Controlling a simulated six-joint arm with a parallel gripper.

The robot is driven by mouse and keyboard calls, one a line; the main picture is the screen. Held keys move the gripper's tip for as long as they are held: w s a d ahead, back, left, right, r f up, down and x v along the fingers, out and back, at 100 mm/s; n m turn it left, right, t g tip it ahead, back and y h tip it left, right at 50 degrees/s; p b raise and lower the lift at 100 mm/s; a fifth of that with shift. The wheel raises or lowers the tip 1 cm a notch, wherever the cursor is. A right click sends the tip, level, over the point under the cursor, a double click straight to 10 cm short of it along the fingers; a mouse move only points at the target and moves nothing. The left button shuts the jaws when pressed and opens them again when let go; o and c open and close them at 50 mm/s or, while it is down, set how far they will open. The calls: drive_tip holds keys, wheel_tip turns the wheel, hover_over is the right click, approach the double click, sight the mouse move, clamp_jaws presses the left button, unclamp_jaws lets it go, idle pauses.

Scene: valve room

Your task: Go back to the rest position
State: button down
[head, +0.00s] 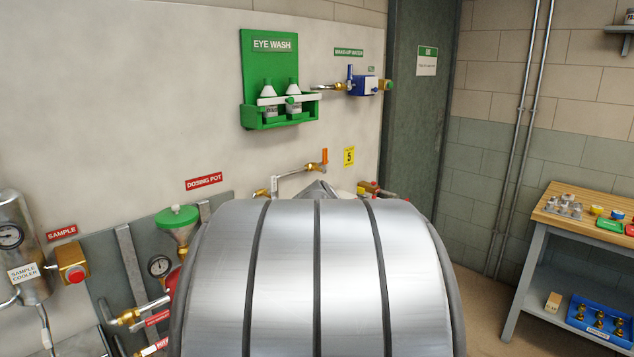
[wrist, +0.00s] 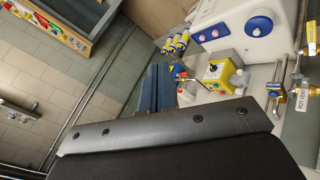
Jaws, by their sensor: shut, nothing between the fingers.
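My gripper (wrist: 157,70) shows in the wrist view as two dark blue-grey fingers side by side, beyond a broad dark bolted bar that fills the lower part of that view. The fingers are shut and appear empty. The white panel equipment lies behind and to the right of them; I see no contact. In the head view a large silver, dark-banded rounded body fills the lower middle, and I cannot make out the gripper there. It hides part of the wall equipment.
The head view shows a green eye wash station (head: 280,85), a blue valve (head: 363,86), an orange-handled valve (head: 318,166), a dosing pot funnel (head: 177,222) and a sample cooler (head: 22,245). A workbench (head: 538,215) stands right. In the wrist view a yellow box (wrist: 217,72) sits beyond the fingers.

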drive_tip(key=s+d+r+m, duration=0.3)
drive_tip(key=s+d+m, duration=0.4)
drive_tip(key=d, duration=0.4)
drive_tip(key=s+f+m, duration=0.1)
drive_tip(key=s, duration=0.9)
drive_tip(key=shift+f, duration=0.15)
drive_tip(key=shift+d, duration=0.1)
drive_tip(key=s+a+f+g+y, duration=0.1)
drive_tip(key=s+a+f+y, duration=0.2)
drive_tip(key=s+a+f, duration=1)
drive_tip(key=s+f, duration=0.3)
drive_tip(key=shift+s, duration=0.2)
drive_tip(key=shift+w+r, duration=0.1)
